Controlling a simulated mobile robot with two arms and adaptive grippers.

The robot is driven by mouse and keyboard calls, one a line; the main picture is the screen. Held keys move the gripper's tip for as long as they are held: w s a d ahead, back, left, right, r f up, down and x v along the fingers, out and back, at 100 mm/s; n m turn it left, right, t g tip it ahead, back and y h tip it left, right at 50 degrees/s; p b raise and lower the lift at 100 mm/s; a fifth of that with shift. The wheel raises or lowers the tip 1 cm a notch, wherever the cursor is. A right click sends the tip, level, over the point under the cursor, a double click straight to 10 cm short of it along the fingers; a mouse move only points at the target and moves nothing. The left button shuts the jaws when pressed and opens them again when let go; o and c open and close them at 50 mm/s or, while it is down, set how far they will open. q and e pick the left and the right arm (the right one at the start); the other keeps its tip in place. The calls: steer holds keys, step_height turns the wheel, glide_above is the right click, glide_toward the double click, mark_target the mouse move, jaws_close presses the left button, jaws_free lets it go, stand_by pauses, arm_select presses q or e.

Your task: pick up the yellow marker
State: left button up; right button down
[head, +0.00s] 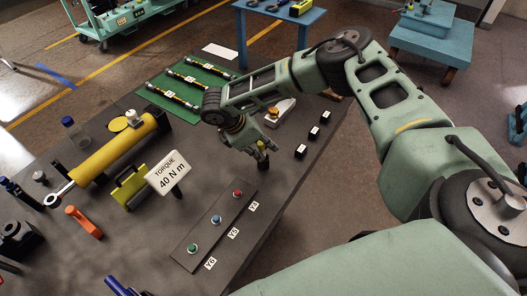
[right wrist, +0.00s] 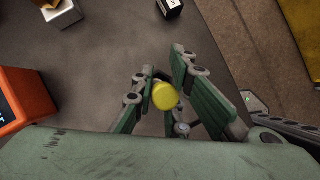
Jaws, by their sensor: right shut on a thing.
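My right gripper (head: 259,150) reaches down over the right part of the grey table (head: 150,225). In the right wrist view its fingers (right wrist: 165,92) are closed around the yellow marker (right wrist: 165,96), whose round yellow end faces the camera. In the head view a little yellow of the marker (head: 261,145) shows between the fingers, with a dark part below. Whether its lower end touches the table I cannot tell. My left gripper is not in view.
A panel with green, blue and red buttons (head: 213,225) lies near the front. Small black blocks (head: 314,132) line the right edge.

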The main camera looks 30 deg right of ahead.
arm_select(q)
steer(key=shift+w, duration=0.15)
arm_select(e)
steer(key=shift+w+r, duration=0.1)
steer(key=shift+r, duration=0.05)
steer(key=shift+r+b, duration=0.35)
steer(key=shift+r, duration=0.25)
step_height(320, 180, up, 3)
steer(key=shift+f+b, duration=0.2)
steer(key=shift+b, duration=0.3)
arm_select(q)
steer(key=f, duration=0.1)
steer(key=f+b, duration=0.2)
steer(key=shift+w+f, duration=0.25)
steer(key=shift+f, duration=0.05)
arm_select(e)
steer(key=s+d+r, duration=0.6)
steer(key=s+r, duration=0.1)
steer(key=s, duration=0.2)
steer(key=shift+s+d, duration=0.3)
steer(key=shift+d, duration=0.1)
arm_select(q)
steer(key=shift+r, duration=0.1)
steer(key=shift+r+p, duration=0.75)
steer(key=shift+p, duration=0.1)
